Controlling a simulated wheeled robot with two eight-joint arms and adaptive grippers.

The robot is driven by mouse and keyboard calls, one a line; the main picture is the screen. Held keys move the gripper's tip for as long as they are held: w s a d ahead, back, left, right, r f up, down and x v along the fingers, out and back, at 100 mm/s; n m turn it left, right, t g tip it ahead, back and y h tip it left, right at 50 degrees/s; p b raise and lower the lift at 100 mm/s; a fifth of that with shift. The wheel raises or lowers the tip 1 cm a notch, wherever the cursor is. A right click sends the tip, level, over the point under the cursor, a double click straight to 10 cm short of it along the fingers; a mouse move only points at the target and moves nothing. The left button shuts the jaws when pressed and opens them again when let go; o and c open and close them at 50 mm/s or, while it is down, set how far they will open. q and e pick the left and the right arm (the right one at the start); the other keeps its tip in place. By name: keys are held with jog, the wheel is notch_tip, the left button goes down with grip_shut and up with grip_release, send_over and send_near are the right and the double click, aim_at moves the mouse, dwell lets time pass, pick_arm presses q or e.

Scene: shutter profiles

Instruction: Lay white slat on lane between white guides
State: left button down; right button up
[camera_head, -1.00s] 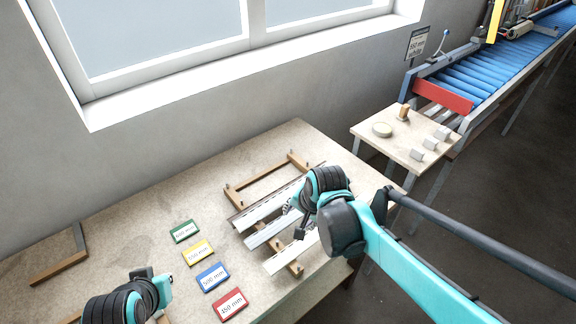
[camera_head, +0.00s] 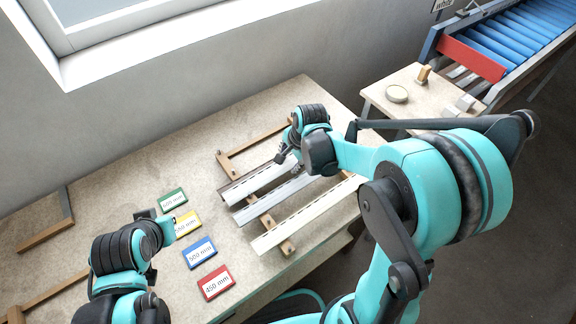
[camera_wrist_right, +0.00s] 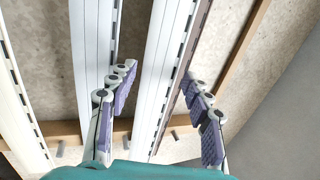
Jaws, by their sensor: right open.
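The white slat (camera_head: 258,182) lies on a wooden rack with other slats in the head view. In the right wrist view the white slat (camera_wrist_right: 165,65) runs between the spread fingers of my right gripper (camera_wrist_right: 158,80). My right gripper (camera_head: 287,155) is open above the slat's far part and holds nothing; contact with the slat cannot be told. My left gripper (camera_head: 162,226) is beside the coloured cards, its fingers unclear. I cannot make out the white guides.
A dark brown slat (camera_wrist_right: 182,95) lies close beside the white one; a grey slat (camera_wrist_right: 92,45) and a cream slat (camera_head: 310,213) lie on its other side. Coloured length cards (camera_head: 199,252) are on the table. A side table (camera_head: 413,105) with small blocks stands before the blue-roller conveyor (camera_head: 515,38).

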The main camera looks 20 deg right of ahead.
jog(key=shift+w+a+f, duration=0.15)
jog(key=shift+w+f, duration=0.05)
jog(key=shift+f, duration=0.4)
jog(key=shift+s, duration=0.1)
jog(key=c, duration=0.9)
jog(key=shift+r, duration=0.1)
